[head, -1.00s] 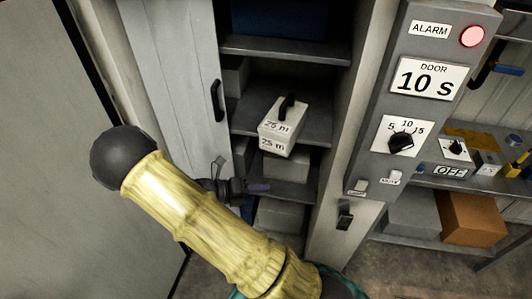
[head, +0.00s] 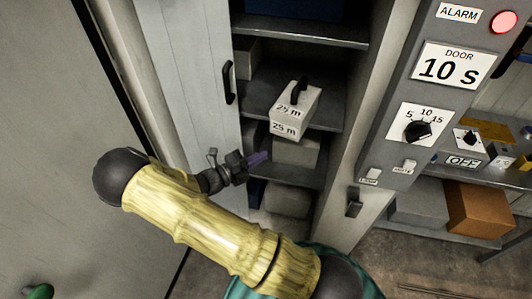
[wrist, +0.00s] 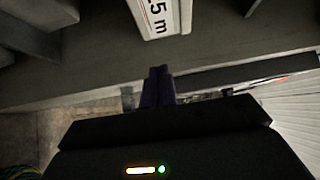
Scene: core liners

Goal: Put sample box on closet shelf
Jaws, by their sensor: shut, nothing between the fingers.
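The sample box (head: 296,110) is a light grey box with a black top handle and "25 m" labels. It sits on a middle closet shelf (head: 262,97), at the shelf's front edge. Part of it, with its label, shows at the top of the wrist view (wrist: 160,16). My gripper (head: 258,159) is shut and empty. It is in front of the closet, lower than the box and to its left, apart from it. The purple fingertips also show in the wrist view (wrist: 158,88), pressed together.
The closet door (head: 187,75) with a black handle stands open on the left. Grey boxes (head: 295,151) fill the shelf below. A control panel (head: 425,110) with a lit red alarm lamp (head: 505,21) and a "DOOR 10 s" sign stands at the right.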

